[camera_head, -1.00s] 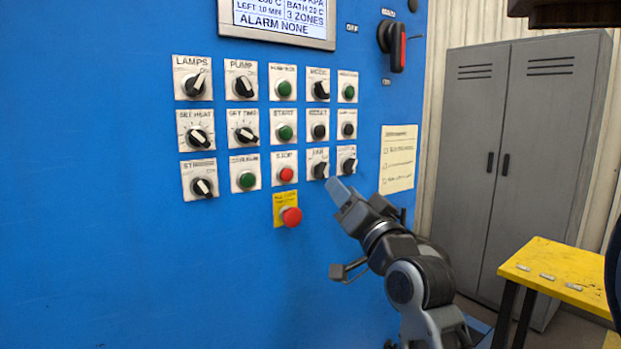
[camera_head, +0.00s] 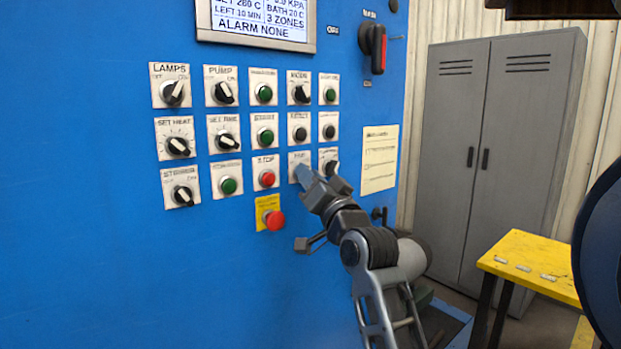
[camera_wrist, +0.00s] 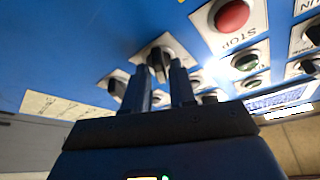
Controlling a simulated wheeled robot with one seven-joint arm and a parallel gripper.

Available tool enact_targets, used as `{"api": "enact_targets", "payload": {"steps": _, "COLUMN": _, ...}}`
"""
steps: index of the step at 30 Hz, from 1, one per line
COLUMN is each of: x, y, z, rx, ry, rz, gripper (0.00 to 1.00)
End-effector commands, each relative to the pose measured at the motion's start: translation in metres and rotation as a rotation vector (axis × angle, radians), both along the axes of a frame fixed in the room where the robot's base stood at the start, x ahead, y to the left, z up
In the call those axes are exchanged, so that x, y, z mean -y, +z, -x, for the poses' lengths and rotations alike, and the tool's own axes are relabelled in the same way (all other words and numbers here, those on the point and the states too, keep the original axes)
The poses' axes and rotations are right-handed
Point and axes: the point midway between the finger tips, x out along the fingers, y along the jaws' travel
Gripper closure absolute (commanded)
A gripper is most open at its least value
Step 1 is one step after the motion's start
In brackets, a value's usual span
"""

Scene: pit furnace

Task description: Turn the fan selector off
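The fan selector is on a white plate labelled FAN (camera_head: 297,158) in the bottom row of the blue panel, right of the red stop button (camera_head: 265,178). In the head view my gripper (camera_head: 303,176) covers its knob. In the wrist view the fan selector's black knob (camera_wrist: 157,58) shows at the fingertips of my gripper (camera_wrist: 165,68). The two fingers are apart with a gap between them, and the knob lies at or just beyond that gap. I cannot tell whether the fingers touch it.
Another selector (camera_head: 331,167) sits close on the right. A red emergency button (camera_head: 274,220) on a yellow plate (camera_head: 265,204) sticks out below left. A red-handled switch (camera_head: 377,48) is higher up. A grey locker (camera_head: 455,150) and yellow table (camera_head: 530,262) stand right.

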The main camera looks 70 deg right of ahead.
Motion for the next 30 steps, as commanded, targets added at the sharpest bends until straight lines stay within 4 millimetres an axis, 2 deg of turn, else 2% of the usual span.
{"api": "enact_targets", "payload": {"steps": 1, "x": -0.0001, "y": 0.0000, "z": 0.0000, "rx": 0.000, "ry": 0.000, "rz": 0.000, "gripper": 0.80}}
{"api": "enact_targets", "payload": {"steps": 8, "x": -0.0001, "y": -0.0001, "z": 0.0001, "rx": 0.000, "ry": 0.000, "rz": 0.000, "gripper": 1.00}}
{"api": "enact_targets", "payload": {"steps": 20, "x": 0.0000, "y": -0.0019, "z": 0.0003, "rx": -0.008, "ry": 0.001, "rz": 0.016, "gripper": 1.00}}
{"api": "enact_targets", "payload": {"steps": 30, "x": 0.0007, "y": -0.0075, "z": 0.0009, "rx": -0.098, "ry": -0.001, "rz": 0.171, "gripper": 1.00}}
